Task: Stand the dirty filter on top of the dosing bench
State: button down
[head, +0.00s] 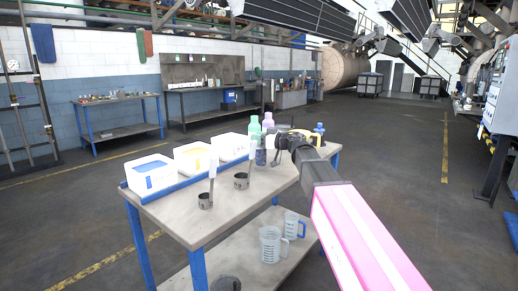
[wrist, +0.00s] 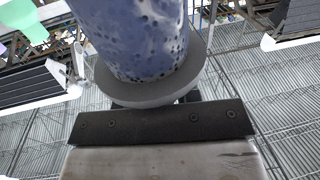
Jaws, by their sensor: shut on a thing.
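The dirty filter (head: 261,156) is a blue-grey speckled cylinder. It shows upright in the head view, above the far part of the dosing bench (head: 190,222) top, beside the bottles. In the wrist view the filter (wrist: 145,40) fills the top middle, its blue-grey body stained with dark specks and its pale grey flange close to my gripper. My gripper (head: 278,141) reaches in from the right and is shut on the filter near its upper end. I cannot tell whether the filter's lower end touches the bench top.
Three white boxes (head: 152,175) line the bench's left edge. A green bottle (head: 254,131) and a lilac bottle (head: 268,120) stand at the back, close to the filter. Clear jugs (head: 271,245) stand on the lower shelf. The near bench top is clear.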

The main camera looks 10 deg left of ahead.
aim_at(261, 151)
jog(key=shift+f, duration=1.95)
jog(key=c, duration=0.8)
grip_release()
